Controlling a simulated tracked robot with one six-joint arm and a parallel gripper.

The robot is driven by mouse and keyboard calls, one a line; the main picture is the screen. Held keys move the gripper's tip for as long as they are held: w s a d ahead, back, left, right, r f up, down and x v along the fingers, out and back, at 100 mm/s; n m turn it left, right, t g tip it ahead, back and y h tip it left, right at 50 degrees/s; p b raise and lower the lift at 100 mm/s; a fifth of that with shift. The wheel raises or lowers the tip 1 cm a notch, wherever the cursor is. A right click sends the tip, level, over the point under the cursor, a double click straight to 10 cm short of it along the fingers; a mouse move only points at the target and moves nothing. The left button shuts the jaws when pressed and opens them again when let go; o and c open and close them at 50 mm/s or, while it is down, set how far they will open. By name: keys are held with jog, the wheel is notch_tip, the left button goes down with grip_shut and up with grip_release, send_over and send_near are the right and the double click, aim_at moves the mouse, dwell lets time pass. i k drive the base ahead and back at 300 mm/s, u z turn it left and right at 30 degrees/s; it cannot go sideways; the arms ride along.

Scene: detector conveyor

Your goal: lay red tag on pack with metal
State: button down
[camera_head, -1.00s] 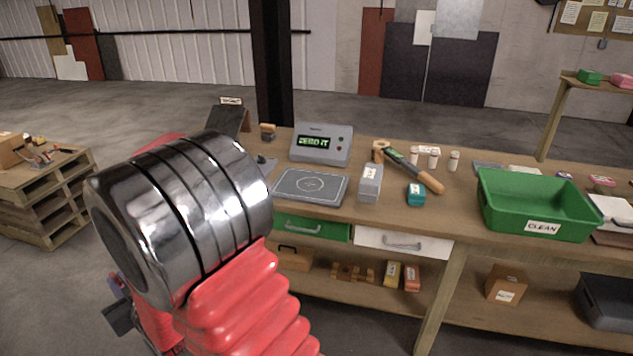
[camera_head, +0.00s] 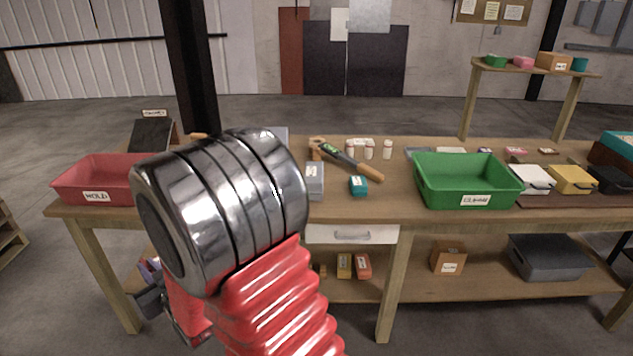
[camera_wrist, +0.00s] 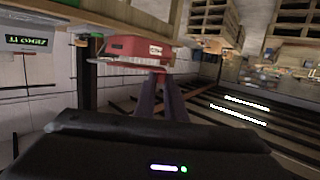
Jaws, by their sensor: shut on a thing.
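My gripper (camera_wrist: 165,98) shows in the wrist view as two dark fingers close together. In the head view my arm hides most of the gripper, low at the left, off the bench. Labelled packs stand on the bench: a grey one (camera_head: 315,181), a teal one (camera_head: 358,186), and at the right a white one (camera_head: 533,178), a yellow one (camera_head: 572,180) and a black one (camera_head: 612,180). Nothing seen tells which holds metal.
A red HOLD bin (camera_head: 95,180) stands at the bench's left end. A green CLEAN bin (camera_head: 465,187) stands right of centre. A wand with an orange handle (camera_head: 370,172) lies behind the small packs. My arm hides part of the bench. Floor shows before the bench.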

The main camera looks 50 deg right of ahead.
aim_at(359, 181)
jog(key=z, duration=0.6)
jog(key=i, duration=1)
jog(key=z, duration=0.05)
